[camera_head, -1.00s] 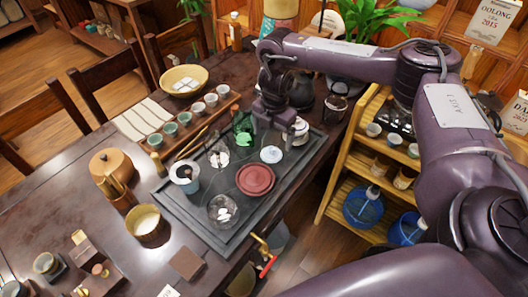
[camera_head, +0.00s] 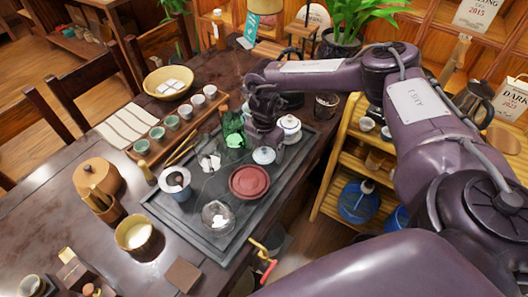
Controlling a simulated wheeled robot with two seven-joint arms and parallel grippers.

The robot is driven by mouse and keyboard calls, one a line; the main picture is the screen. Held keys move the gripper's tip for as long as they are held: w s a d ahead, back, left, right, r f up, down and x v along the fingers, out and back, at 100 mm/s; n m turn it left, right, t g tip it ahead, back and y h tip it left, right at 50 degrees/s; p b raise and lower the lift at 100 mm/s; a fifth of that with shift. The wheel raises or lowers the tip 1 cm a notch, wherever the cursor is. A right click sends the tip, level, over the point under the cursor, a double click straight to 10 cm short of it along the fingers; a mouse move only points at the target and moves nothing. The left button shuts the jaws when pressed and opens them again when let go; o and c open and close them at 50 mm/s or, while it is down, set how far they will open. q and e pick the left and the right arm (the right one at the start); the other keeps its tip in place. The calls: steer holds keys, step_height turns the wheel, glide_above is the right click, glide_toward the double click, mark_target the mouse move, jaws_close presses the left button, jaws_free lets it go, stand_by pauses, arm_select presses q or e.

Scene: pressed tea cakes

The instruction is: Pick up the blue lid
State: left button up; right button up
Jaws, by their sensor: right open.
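A small pale lid with a blue rim (camera_head: 264,156) lies on the dark tea tray (camera_head: 291,158), just behind the red round dish. My right gripper (camera_head: 265,138) points down just behind the lid, open, with its fingertips close above it. I cannot tell whether they touch it. The fingers are dark and partly merge with the tray. A white lidded jar with blue marks (camera_head: 289,128) stands just right of the gripper. My left gripper is not in view.
A wooden rack of small cups (camera_head: 179,128) lies behind left. A wooden shelf (camera_head: 345,165) stands at the right.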

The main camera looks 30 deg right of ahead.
steer(key=c, duration=1)
steer(key=shift+c, duration=0.2)
